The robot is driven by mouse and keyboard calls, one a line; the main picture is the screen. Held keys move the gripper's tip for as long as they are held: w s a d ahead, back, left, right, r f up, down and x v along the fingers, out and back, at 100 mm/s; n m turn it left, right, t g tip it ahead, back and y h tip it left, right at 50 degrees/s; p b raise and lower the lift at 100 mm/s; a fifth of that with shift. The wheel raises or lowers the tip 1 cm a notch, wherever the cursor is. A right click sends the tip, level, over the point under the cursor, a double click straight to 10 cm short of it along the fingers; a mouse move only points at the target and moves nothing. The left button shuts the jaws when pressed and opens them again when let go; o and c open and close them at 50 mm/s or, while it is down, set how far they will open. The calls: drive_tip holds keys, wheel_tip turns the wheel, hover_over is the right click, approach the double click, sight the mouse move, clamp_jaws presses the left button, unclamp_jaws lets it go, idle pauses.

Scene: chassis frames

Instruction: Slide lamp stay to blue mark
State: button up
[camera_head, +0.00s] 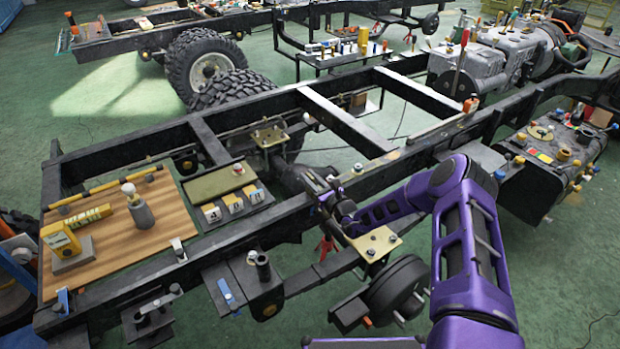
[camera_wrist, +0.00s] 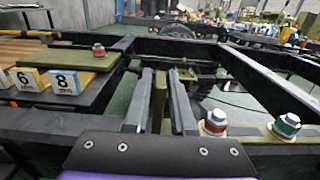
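My gripper (camera_head: 323,186) is over the near rail of the chassis frame. In the wrist view its two dark fingers (camera_wrist: 160,102) stand apart. A thin upright olive strip (camera_wrist: 159,108) shows between them; I cannot tell whether they touch it, or whether it is the lamp stay. No part can be surely picked out as the lamp stay. A small blue tag (camera_head: 226,292) is on a bracket below the near rail, and a blue piece (camera_head: 63,298) is at the left corner; I cannot tell whether either is the blue mark.
A wooden board (camera_head: 112,262) with a yellow device (camera_head: 62,240) lies left. An olive plate (camera_head: 218,184) has numbered tags beside it. In the wrist view, two capped knobs (camera_wrist: 287,126) stand close to the right. Frame crossbars lie beyond.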

clamp_jaws()
idle(1.1)
